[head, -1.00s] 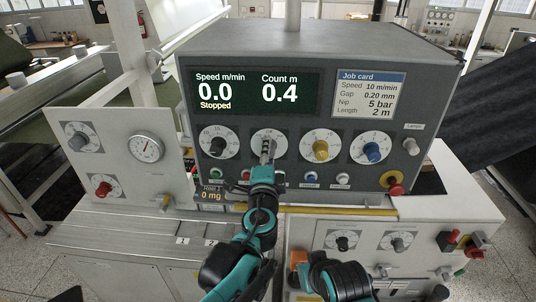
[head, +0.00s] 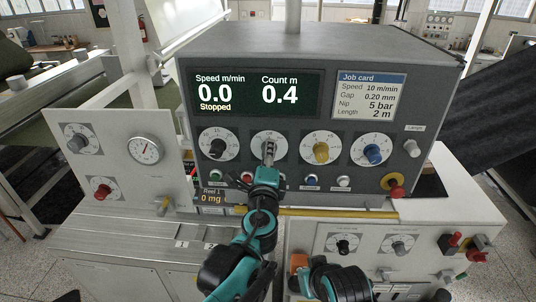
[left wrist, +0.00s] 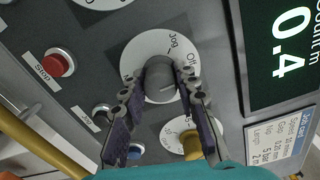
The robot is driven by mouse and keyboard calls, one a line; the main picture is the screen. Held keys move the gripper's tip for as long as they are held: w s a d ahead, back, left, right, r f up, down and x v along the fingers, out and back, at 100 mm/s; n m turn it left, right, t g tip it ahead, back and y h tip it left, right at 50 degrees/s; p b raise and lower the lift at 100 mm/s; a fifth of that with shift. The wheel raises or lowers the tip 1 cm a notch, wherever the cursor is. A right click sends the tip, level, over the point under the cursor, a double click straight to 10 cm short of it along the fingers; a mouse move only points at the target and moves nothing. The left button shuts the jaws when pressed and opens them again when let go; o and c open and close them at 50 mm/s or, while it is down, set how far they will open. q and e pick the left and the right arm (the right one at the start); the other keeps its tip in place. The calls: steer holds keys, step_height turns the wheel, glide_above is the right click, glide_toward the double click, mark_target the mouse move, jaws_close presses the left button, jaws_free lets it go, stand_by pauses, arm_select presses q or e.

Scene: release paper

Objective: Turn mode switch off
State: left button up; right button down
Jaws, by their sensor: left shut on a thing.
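The mode switch is a dark grey knob on a white round dial (head: 283,139), second from the left in the row below the display. In the left wrist view, the knob (left wrist: 160,76) sits between the two fingers of my left gripper (left wrist: 161,88), which is shut on it. The dial (left wrist: 134,60) there carries the words "Jog" and "Off". In the head view my left gripper (head: 268,152) covers most of the knob, so its pointer is hard to read. My right arm shows at the bottom, but its fingers cannot be made out.
A black knob (head: 217,147) is left of the dial; yellow (head: 321,152) and blue (head: 373,153) knobs are right. Push buttons line up below, with a red stop button (left wrist: 57,64) close by. The display (head: 255,92) reads 0.0, Stopped. A red emergency button (head: 396,179) is at right.

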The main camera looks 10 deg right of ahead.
arm_select(q)
steer(key=o, duration=1.2)
steer(key=shift+c, duration=0.2)
steer(key=v, duration=1.2)
steer(key=a+f+n+g+y+b, duration=0.6)
steer(key=a+f+n+b, duration=0.75)
steer(key=a+f, duration=1.05)
steer(key=s+a+f+n+g+b, duration=0.1)
steer(key=s+f+n+b, duration=0.2)
steer(key=f, duration=0.4)
steer(key=s+a+f+n+g+b, duration=0.1)
steer(key=s+f+n+b, duration=0.2)
steer(key=f, duration=0.4)
steer(key=s+a+f+n+g+h+b, duration=0.1)
steer(key=s+a+f+n+g+b, duration=0.1)
steer(key=s+f+n+b, duration=0.2)
step_height(320, 180, down, 4)
steer(key=shift+s+r+b, duration=0.15)
steer(key=shift+s+b, duration=0.65)
steer(key=shift+b, duration=0.1)
